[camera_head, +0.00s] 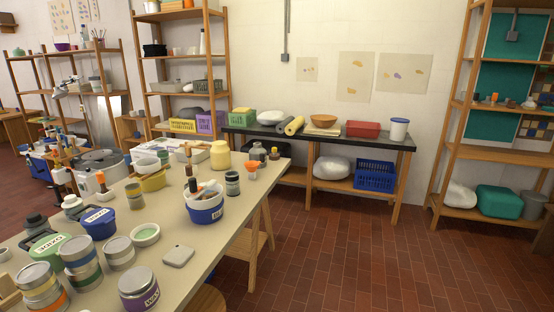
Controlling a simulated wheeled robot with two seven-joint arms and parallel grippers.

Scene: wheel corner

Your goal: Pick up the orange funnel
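The orange funnel (251,168) is small and sits near the far right end of the long beige table (222,236), close to its right edge. It stands just in front of a grey bottle (258,153) and to the right of a dark green jar (232,183). Neither of my grippers shows in the head view.
Jars, tubs and a blue-and-white bucket (205,203) with tools crowd the table. A black-topped bench (330,137) stands along the back wall. Wooden shelves (508,156) stand at the right. The red tiled floor (380,255) right of the table is clear.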

